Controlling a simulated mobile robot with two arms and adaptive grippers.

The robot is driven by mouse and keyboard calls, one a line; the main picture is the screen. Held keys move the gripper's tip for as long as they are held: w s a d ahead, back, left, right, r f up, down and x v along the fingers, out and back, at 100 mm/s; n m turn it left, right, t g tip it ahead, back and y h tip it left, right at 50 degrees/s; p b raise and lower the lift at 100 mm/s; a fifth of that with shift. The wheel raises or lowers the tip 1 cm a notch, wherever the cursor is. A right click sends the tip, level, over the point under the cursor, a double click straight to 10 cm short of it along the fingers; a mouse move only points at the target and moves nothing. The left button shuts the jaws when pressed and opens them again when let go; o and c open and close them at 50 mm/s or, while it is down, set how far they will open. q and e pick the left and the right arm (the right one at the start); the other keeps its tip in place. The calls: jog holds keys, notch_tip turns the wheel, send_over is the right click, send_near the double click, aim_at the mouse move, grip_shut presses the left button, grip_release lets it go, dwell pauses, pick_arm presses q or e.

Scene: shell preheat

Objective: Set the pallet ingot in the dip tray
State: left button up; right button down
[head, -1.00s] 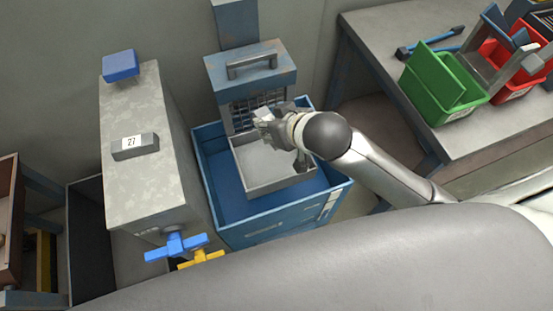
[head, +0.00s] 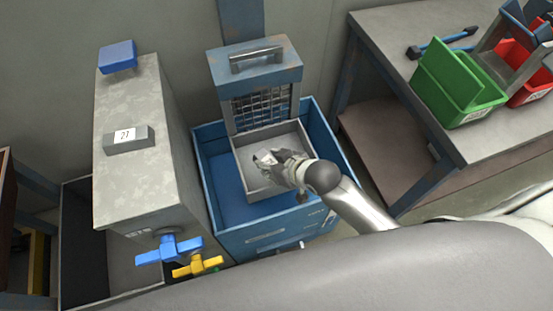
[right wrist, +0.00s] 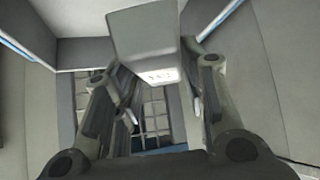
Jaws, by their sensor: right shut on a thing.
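The dip tray (head: 250,186) is a shallow grey square tray inside a blue bin, below a wire grille. My right gripper (head: 272,160) is over the tray's middle, shut on a pale grey ingot (head: 265,157). In the right wrist view the ingot (right wrist: 145,35) is a tapered grey block with a small white label, held between the fingers of the gripper (right wrist: 165,95). The gripper hides part of the tray floor. I cannot tell whether the ingot touches the floor. My left gripper is not in view.
The blue bin (head: 222,200) surrounds the tray, and a blue-grey housing with a handle (head: 255,65) stands behind it. A grey cabinet (head: 128,185) on the left carries another block labelled 27 (head: 129,139). A workbench (head: 400,30) with green and red bins is at right.

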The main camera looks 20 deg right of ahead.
jog(key=w+d+f, duration=0.1)
jog(key=w+f, duration=0.1)
jog(key=w+d+f, duration=0.1)
jog(key=w+f, duration=0.1)
jog(key=w+d+f+b, duration=0.1)
jog(key=w+f, duration=0.1)
jog(key=shift+f, duration=0.25)
notch_tip(320, 180, down, 3)
jog(key=shift+w+f+b, duration=0.15)
jog(key=shift+b, duration=0.2)
jog(key=c, duration=0.9)
grip_release()
jog(key=shift+f, duration=0.1)
